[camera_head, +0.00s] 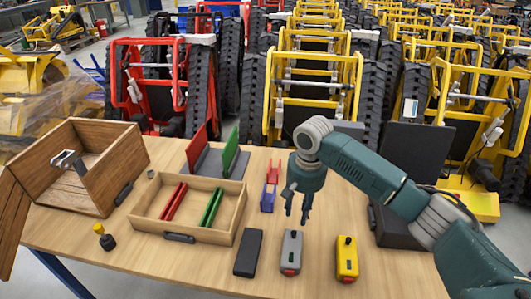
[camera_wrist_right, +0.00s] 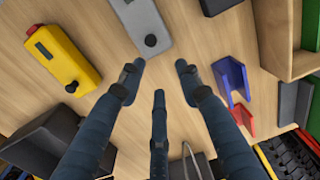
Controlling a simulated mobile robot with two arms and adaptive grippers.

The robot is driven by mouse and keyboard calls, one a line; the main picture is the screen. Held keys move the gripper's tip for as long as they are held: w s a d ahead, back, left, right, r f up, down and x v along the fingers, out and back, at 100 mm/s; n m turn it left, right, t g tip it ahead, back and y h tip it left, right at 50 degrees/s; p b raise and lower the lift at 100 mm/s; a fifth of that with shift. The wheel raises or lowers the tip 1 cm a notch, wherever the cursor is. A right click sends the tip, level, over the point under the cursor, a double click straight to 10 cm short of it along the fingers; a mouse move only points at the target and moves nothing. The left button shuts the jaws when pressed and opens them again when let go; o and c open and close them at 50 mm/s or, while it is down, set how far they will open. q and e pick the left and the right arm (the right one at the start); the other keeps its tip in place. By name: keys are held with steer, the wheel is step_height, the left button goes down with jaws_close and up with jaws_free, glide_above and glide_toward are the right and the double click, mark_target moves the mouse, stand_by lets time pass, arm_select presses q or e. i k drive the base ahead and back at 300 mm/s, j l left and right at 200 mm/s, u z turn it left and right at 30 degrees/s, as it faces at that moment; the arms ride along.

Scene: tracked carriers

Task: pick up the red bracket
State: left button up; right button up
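The small red bracket (camera_head: 273,171) stands on the wooden table behind a similar blue bracket (camera_head: 268,199), left of my right gripper. My right gripper (camera_head: 297,210) hangs above the table, to the right of both brackets. In the right wrist view its three fingers (camera_wrist_right: 158,80) are spread apart with nothing between them. My left gripper is out of view.
A grey controller (camera_head: 291,252), a yellow controller (camera_head: 346,258) and a dark block (camera_head: 248,252) lie in front. A wooden tray (camera_head: 238,212) with red and green bars is left. Behind it is a grey holder (camera_head: 209,163) with upright plates. An open wooden box (camera_head: 103,183) stands far left.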

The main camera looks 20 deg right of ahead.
mark_target(273, 174)
steer(key=i, duration=0.95)
